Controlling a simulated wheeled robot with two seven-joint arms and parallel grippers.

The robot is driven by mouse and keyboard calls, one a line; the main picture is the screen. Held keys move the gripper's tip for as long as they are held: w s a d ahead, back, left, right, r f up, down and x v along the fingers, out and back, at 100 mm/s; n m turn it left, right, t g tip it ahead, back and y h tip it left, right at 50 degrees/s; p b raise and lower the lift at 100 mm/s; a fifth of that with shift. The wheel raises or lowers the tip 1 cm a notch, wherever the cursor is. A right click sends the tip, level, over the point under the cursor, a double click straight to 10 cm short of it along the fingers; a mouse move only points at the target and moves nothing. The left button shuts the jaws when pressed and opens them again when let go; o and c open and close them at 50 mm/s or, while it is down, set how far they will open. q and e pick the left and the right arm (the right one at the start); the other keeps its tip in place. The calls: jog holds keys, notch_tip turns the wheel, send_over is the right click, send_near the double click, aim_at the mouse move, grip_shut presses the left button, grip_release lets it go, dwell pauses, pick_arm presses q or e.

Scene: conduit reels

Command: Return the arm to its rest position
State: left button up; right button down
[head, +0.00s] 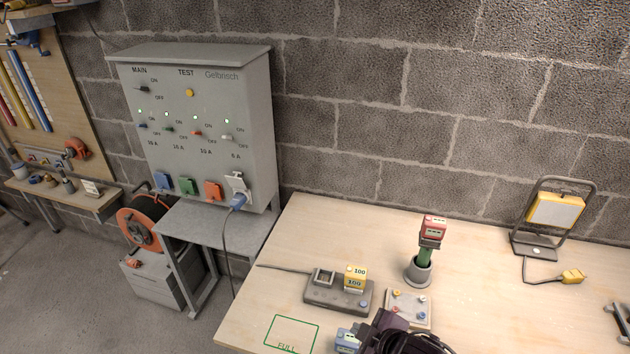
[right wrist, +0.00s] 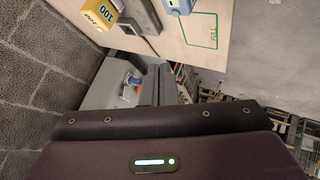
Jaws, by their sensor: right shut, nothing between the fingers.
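My right arm comes in at the bottom edge of the head view, and its dark gripper (head: 388,332) is low over the front of the workbench. It is shut and empty. The fingertips are hard to make out against the dark body and black cables. In the right wrist view, a dark housing with a lit green bar fills the bottom. A blue-grey block (head: 347,340) stands just left of the gripper, apart or touching I cannot tell; it also shows in the right wrist view (right wrist: 180,6). My left gripper is not in view.
The workbench (head: 285,270) holds a grey charger (head: 322,292) with a yellow block (head: 355,278) marked 100, a green outline marked FULL (head: 292,334), a small plate (head: 408,308), a red-topped tool in a cup (head: 418,272), and a work lamp (head: 553,212). A breaker panel (head: 190,120) stands left.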

jog(key=s+d+r+m+g+h, duration=0.3)
jog(key=s+d+m+g+h, duration=0.1)
jog(key=s+d+m, duration=0.7)
jog(key=s+a+f+g+b, duration=0.1)
jog(key=s+f+g+b, duration=0.2)
jog(key=f, duration=2.9)
jog(key=s+d+f+b, duration=0.1)
jog(key=s+f+b, duration=0.1)
jog(key=s+f, duration=0.8)
jog(key=s+d+f+b, duration=0.1)
jog(key=s+d+f, duration=0.1)
jog(key=s+f, duration=0.8)
notch_tip(320, 180, down, 2)
jog(key=shift+d+f+b, duration=0.25)
jog(key=shift+d+b, duration=0.05)
jog(key=shift+b, duration=0.05)
jog(key=shift+s, duration=0.1)
